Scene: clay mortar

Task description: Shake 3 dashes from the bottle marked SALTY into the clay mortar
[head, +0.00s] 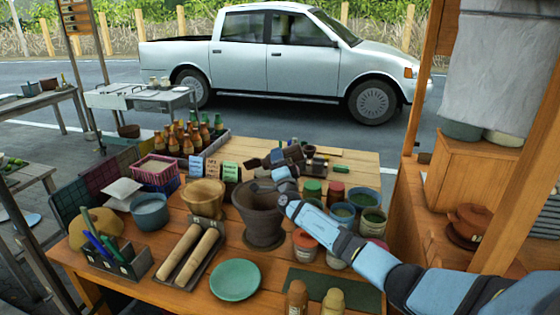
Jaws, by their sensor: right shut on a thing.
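The clay mortar (262,222) is a dark brown, wide-mouthed vessel standing upright near the middle of the wooden table. My right gripper (262,163) is above and behind its rim, at the end of the blue arm from the lower right. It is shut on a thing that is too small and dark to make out. I cannot read the word SALTY on any bottle. Two small capped bottles, one brown (297,299) and one tan (333,302), stand at the front edge. My left gripper is not in view.
A lighter bowl-shaped vessel (204,194) stands left of the mortar. A tray with two rolling pins (190,254) and a green plate (235,280) lie in front. Several jars and cups (342,214) crowd the right. A crate of bottles (214,144) stands behind.

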